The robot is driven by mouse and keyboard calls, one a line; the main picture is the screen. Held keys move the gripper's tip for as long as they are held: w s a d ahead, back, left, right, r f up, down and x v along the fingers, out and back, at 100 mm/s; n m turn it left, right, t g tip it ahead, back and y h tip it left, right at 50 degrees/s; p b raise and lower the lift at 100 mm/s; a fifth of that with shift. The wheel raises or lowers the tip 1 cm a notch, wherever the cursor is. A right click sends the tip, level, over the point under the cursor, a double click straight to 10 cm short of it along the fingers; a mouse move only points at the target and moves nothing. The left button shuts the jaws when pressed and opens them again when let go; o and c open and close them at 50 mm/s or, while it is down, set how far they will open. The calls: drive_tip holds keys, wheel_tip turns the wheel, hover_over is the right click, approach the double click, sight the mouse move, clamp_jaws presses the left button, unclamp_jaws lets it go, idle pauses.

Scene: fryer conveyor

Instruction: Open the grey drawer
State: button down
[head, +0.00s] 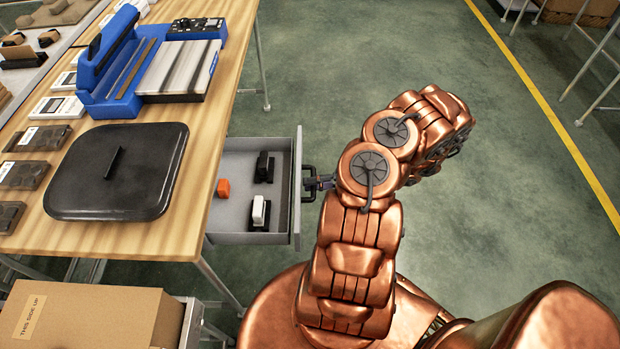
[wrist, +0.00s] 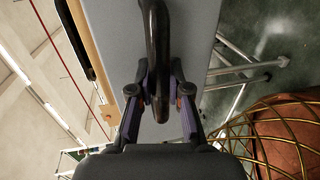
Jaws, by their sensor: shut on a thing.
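The grey drawer (head: 298,200) is pulled out from under the wooden table and stands open in the head view. Inside it lie an orange block (head: 223,188), a black item (head: 264,168) and a black-and-white item (head: 261,212). My gripper (head: 318,183) is at the outer side of the drawer front, shut on the dark handle. In the wrist view the grey drawer front (wrist: 195,40) fills the middle, and the curved black handle (wrist: 155,45) runs between the fingers of my gripper (wrist: 160,95). The handle's ends are partly hidden.
On the wooden table (head: 190,222) are a black lid (head: 115,185), a blue machine (head: 115,70) and several small boxes. A cardboard box (head: 90,315) stands at the lower left. The green floor right of the drawer is open.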

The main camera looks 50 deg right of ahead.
drive_tip(key=shift+s+d, duration=0.15)
drive_tip(key=c, duration=1.1)
unclamp_jaws()
drive_tip(key=v, duration=1.2)
